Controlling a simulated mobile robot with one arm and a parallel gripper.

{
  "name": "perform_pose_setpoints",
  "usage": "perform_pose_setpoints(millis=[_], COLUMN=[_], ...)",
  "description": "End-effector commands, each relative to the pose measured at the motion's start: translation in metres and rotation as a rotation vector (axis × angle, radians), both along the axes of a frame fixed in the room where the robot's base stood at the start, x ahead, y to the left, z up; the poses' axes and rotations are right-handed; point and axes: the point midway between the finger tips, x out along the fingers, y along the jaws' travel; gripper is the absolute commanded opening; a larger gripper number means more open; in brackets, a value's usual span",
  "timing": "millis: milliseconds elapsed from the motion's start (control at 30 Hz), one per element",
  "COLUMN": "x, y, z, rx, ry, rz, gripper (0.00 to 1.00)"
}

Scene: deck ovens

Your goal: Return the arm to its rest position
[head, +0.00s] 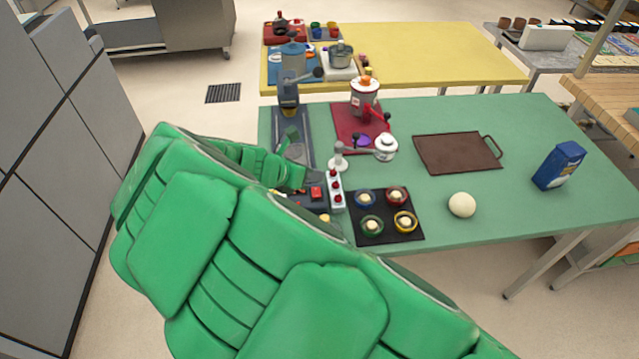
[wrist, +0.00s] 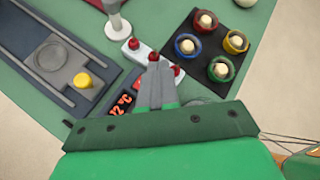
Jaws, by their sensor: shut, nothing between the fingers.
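My green arm (head: 250,250) reaches from the bottom right, bends at the left, and extends over the near left corner of the green table (head: 455,220). My gripper (wrist: 158,72) shows in the wrist view with its grey fingers together and nothing between them. The fingertips appear over or beside a white strip with red knobs (wrist: 149,56); contact cannot be told. The strip also shows in the head view (head: 336,196). A dark unit with a red digital display (wrist: 124,101) lies just left of the fingers. In the head view the fingers are hard to make out.
A dark tray with several coloured rings (head: 388,233) is right of the strip. A white ball (head: 462,205), blue box (head: 559,165) and brown tray (head: 458,167) lie farther right. A grey cabinet (head: 50,150) stands left. A yellow table (head: 440,60) is behind.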

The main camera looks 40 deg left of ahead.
Motion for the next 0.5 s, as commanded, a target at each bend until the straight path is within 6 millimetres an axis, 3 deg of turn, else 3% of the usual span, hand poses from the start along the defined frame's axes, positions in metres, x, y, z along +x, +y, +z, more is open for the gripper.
perform_pose_setpoints(millis=[333, 433, 500], x=[0.005, 0.020, 0.036], y=[-0.006, -0.026, -0.052], z=[0.003, 0.013, 0.022], rx=[0.008, 0.036, 0.069], ry=[-0.001, -0.004, -0.006], rz=[-0.021, -0.091, -0.179], gripper=[0.00, 0.00, 0.00])
